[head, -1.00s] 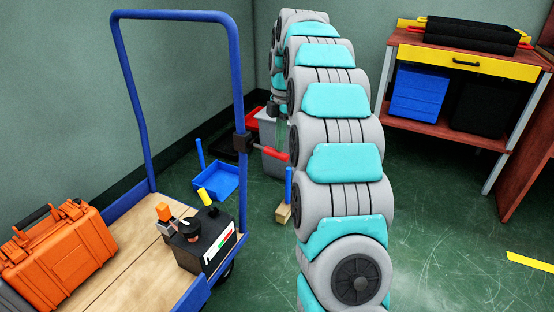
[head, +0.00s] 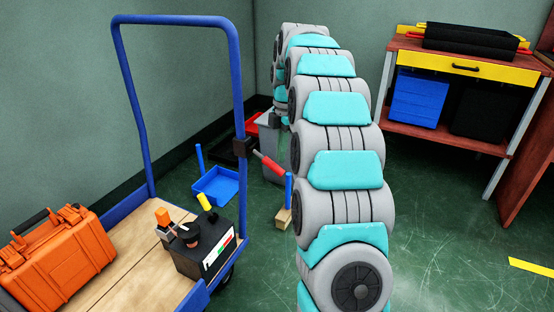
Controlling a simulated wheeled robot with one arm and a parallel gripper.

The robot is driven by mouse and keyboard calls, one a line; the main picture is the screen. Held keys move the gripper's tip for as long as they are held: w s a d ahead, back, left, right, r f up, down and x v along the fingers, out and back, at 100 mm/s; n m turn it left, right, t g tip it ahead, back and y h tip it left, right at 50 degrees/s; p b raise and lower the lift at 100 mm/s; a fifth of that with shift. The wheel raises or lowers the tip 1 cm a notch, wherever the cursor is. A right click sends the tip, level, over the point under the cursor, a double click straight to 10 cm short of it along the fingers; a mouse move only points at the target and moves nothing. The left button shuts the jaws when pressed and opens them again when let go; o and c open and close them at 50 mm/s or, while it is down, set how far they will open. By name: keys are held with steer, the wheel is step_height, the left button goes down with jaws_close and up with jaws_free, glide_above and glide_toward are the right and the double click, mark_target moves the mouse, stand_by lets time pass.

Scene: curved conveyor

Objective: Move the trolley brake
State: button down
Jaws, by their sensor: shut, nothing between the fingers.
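The trolley brake is a lever with a red grip (head: 267,163) on a black clamp (head: 244,147), fixed to the right upright of the blue trolley handle (head: 241,95). The red grip slants down to the right from the clamp. The trolley's wooden deck (head: 118,268) fills the lower left. My teal and grey arm rises at centre right and bends down at the far side, behind the lever's area. My gripper's fingers are hidden behind my own arm, so I cannot tell whether they touch the lever.
An orange case (head: 58,250) and a black control box (head: 207,245) sit on the trolley.

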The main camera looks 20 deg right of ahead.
steer(key=shift+d+r+p, duration=0.2)
steer(key=shift+d+r, duration=0.05)
steer(key=shift+d, duration=0.4)
steer(key=shift+d+r+p, duration=0.2)
steer(key=shift+d, duration=0.4)
steer(key=shift+r, duration=0.1)
step_height(320, 180, up, 8)
steer(key=p, duration=0.1)
steer(key=shift+d+f, duration=0.25)
steer(key=shift+d, duration=0.15)
